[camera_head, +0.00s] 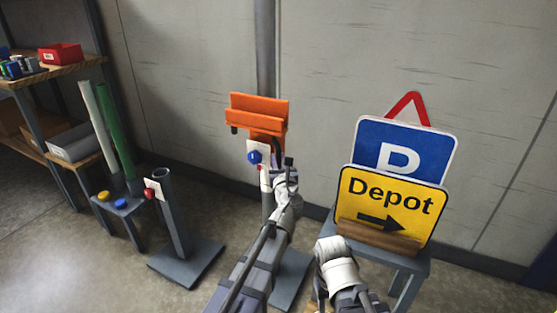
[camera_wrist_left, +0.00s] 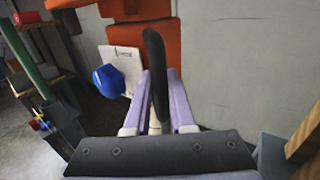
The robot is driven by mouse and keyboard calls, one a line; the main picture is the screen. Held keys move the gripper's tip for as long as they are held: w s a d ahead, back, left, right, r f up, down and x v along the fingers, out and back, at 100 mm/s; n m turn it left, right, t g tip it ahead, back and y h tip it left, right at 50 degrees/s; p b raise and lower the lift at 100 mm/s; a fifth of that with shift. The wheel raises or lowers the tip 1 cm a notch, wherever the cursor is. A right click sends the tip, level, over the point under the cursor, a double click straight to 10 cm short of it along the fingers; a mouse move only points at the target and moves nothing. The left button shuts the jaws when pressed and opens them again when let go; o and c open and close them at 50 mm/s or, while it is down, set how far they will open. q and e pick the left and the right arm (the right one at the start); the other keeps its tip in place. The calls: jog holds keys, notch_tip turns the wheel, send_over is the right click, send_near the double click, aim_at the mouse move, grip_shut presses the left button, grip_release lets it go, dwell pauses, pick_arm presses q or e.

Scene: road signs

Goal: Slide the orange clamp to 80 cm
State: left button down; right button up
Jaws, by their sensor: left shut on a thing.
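The orange clamp (camera_head: 258,112) sits on a tall grey pole (camera_head: 265,50) near the wall. A blue knob (camera_head: 254,157) and a white label (camera_head: 258,150) are just below its bracket. My left gripper (camera_head: 287,172) is at the clamp's lower right. In the left wrist view its purple fingers (camera_wrist_left: 158,90) are shut on a black upright handle (camera_wrist_left: 156,60), in front of the orange part (camera_wrist_left: 130,40). The blue knob (camera_wrist_left: 108,80) is left of the fingers, apart from them. The scale reading cannot be made out. My right gripper's fingers do not show.
A yellow Depot sign (camera_head: 385,195) and a blue P sign (camera_head: 440,150) stand on a small table at the right. A short grey post (camera_head: 178,215) with a red knob stands left. Shelves (camera_head: 60,85) with boxes are at far left.

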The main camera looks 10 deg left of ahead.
pick_arm(q)
notch_tip(320, 180, down, 7)
jog(key=b, duration=0.5)
jog(key=shift+b, duration=0.3)
jog(key=shift+s, duration=0.1)
jog(key=c, duration=0.8)
grip_release()
jog(key=shift+o, duration=0.2)
jog(key=v, duration=0.7)
jog(key=shift+s, duration=0.3)
jog(key=shift+d, duration=0.15)
